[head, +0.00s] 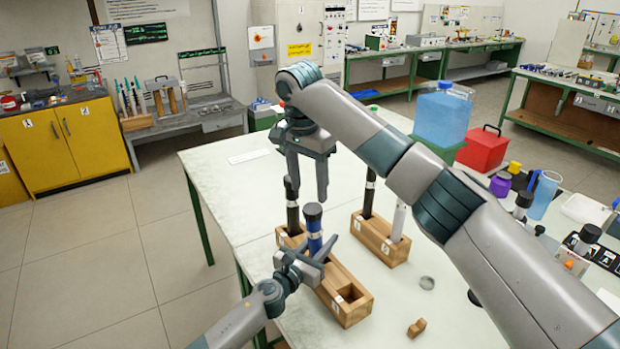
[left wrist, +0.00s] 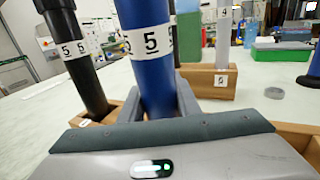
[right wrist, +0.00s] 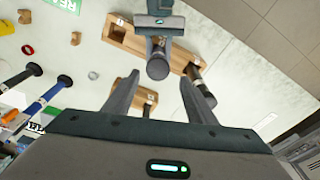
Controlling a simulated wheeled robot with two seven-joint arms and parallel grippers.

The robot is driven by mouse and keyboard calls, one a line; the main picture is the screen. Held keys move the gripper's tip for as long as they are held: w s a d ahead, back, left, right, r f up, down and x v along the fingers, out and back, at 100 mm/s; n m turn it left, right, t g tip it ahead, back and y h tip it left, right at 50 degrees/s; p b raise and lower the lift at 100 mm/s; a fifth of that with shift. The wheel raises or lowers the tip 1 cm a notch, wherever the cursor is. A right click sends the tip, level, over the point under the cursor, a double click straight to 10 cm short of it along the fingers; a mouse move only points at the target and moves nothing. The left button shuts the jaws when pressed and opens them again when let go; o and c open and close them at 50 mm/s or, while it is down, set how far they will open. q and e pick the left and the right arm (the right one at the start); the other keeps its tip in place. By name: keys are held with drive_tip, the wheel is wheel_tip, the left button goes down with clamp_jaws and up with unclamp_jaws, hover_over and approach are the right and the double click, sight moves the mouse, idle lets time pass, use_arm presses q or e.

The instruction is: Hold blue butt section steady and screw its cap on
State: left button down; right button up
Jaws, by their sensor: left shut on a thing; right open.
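The blue butt section (head: 315,242) stands upright in a wooden rack (head: 343,308); its white label reads 5 in the left wrist view (left wrist: 152,75). A dark, wider cap-like piece (head: 313,211) sits on its top; I cannot tell how tightly. It shows end-on in the right wrist view (right wrist: 158,68). My left gripper (head: 316,262) is shut on the blue section below this piece. My right gripper (head: 308,192) is open and empty, pointing down, above and slightly behind the dark top. In the right wrist view, the top lies beyond and between its fingertips (right wrist: 160,85).
A black section (head: 292,210), also labelled 5, stands in the same rack, close to the right gripper's fingers. A second rack (head: 381,243) holds a black and a white section. A grey disc (head: 427,283) and a small wooden piece (head: 417,327) lie on the table.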

sight(312, 208)
drive_tip(key=n, duration=0.6)
drive_tip(key=shift+r, duration=0.3)
drive_tip(key=n, duration=0.6)
drive_tip(key=shift+r, duration=0.2)
drive_tip(key=n, duration=0.6)
drive_tip(key=shift+r+n, duration=0.2)
drive_tip(key=shift+n, duration=0.1)
drive_tip(key=n, duration=0.4)
drive_tip(key=shift+s+d+r+n, duration=0.1)
drive_tip(key=shift+d+r+n, duration=0.05)
drive_tip(key=shift+n, duration=0.25)
drive_tip(key=shift+w+d+f, duration=0.1)
drive_tip(key=shift+w+f, duration=0.05)
drive_tip(key=shift+f, duration=1.2)
drive_tip(key=shift+w+d+f, duration=0.1)
drive_tip(key=shift+f, duration=1.2)
drive_tip(key=shift+w+d+f, duration=0.1)
drive_tip(key=shift+w+f, duration=0.05)
drive_tip(key=shift+f, duration=1.2)
drive_tip(key=shift+c, duration=0.6)
